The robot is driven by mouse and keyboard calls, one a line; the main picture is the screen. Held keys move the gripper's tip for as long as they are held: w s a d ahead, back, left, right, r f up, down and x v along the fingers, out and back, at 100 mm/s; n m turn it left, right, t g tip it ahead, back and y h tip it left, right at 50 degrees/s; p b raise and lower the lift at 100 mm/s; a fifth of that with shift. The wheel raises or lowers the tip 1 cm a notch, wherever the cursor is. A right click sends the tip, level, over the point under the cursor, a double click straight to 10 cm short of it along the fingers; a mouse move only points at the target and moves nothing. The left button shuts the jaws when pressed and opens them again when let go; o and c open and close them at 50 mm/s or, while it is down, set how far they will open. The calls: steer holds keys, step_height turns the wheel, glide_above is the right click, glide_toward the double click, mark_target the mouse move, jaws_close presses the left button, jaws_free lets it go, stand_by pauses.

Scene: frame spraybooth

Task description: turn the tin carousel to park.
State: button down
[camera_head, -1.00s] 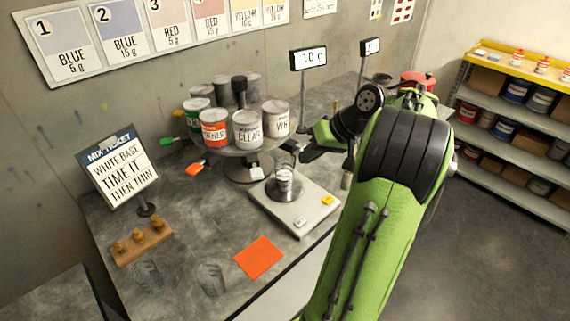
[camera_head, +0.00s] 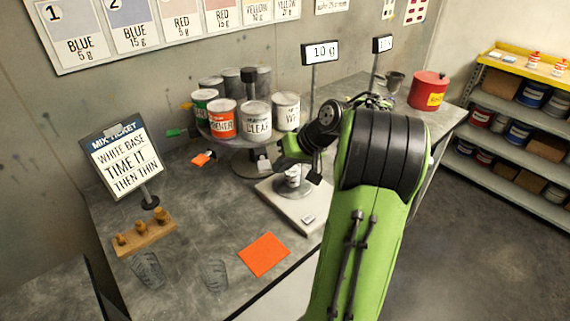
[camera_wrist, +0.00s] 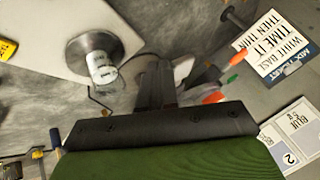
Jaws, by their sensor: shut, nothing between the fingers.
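The tin carousel (camera_head: 238,142) is a round grey turntable on a pedestal, with a dark central post. It carries several tins, including an orange-red one (camera_head: 222,120), a CLEAR tin (camera_head: 256,118) and a white-labelled tin (camera_head: 286,112). Coloured tabs stick out around it: green (camera_head: 175,133), orange (camera_head: 202,158) and white (camera_head: 263,163). My gripper (camera_head: 290,150) is just right of the carousel, low beside its front edge. In the wrist view my gripper's dark fingers (camera_wrist: 164,70) are together and empty. A pale shape right of them looks like the white tab; contact cannot be told.
A scale (camera_head: 290,205) with a cup (camera_head: 292,178) sits directly under my gripper. A mix-ticket stand (camera_head: 124,160), a wooden block with weights (camera_head: 145,235), two clear cups and an orange card (camera_head: 263,254) are on the bench. A red can (camera_head: 428,90) stands behind my arm.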

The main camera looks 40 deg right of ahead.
steer(key=shift+a, duration=0.1)
steer(key=w+a+m+h+b, duration=0.2)
steer(key=w+a+m+h, duration=0.2)
steer(key=w+a+m, duration=0.55)
steer(key=w+a+m+h+p, duration=0.1)
steer(key=w+a+p, duration=0.2)
steer(key=w+p, duration=0.4)
steer(key=w+a+m+g+h+p, duration=0.1)
steer(key=w+a+m+h+p, duration=0.1)
steer(key=w+a+p, duration=0.2)
steer(key=shift+w+g+h+p, duration=0.3)
steer(key=shift+w+p, duration=1.25)
steer(key=shift+w, duration=2)
steer(key=shift+d, duration=0.1)
